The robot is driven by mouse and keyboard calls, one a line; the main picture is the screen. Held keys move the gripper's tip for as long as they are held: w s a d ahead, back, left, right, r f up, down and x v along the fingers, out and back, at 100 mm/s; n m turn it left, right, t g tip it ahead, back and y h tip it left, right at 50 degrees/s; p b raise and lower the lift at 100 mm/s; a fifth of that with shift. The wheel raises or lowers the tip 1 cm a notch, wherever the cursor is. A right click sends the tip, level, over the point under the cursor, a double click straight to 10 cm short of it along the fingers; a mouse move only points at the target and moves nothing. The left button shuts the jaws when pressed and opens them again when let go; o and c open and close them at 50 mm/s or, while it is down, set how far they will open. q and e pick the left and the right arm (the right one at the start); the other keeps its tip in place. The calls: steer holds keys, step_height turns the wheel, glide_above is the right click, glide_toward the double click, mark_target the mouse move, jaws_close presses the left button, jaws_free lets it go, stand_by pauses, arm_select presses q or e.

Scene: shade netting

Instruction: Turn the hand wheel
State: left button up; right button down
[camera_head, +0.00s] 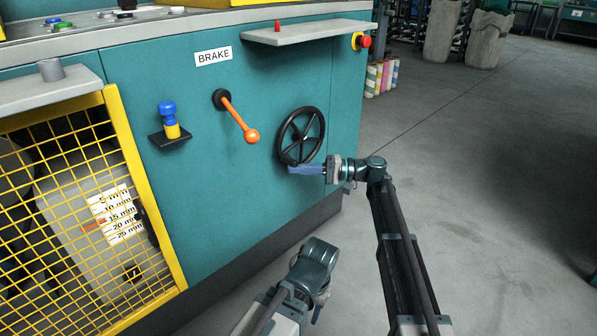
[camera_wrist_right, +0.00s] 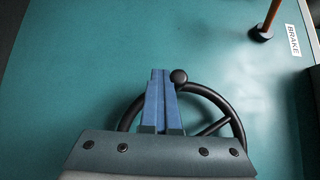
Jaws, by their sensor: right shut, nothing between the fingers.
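The black hand wheel (camera_head: 300,134) with spokes is mounted on the teal machine front. In the right wrist view the wheel (camera_wrist_right: 222,103) is partly hidden behind my fingers, and its round black knob (camera_wrist_right: 179,76) shows. My right gripper (camera_head: 291,170) is at the lower rim of the wheel. Its blue fingers (camera_wrist_right: 160,76) are closed together and empty, with the tips just beside the knob. I cannot tell whether they touch it. My left gripper (camera_head: 317,313) hangs low at the bottom centre, away from the wheel, mostly hidden by its own arm.
An orange brake lever (camera_head: 238,118) sits left of the wheel, under the BRAKE label (camera_head: 213,57). A grey shelf (camera_head: 305,33) juts out above, with a red emergency button (camera_head: 364,42) at the corner. A yellow mesh guard (camera_head: 135,175) is at left. Floor at right is clear.

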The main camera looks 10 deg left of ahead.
steer(key=shift+s+r+m+y+b, duration=0.1)
steer(key=shift+r+m+y+b, duration=0.25)
steer(key=shift+r+m+y, duration=0.05)
stand_by(1.6)
steer(key=shift+r, duration=0.15)
stand_by(0.4)
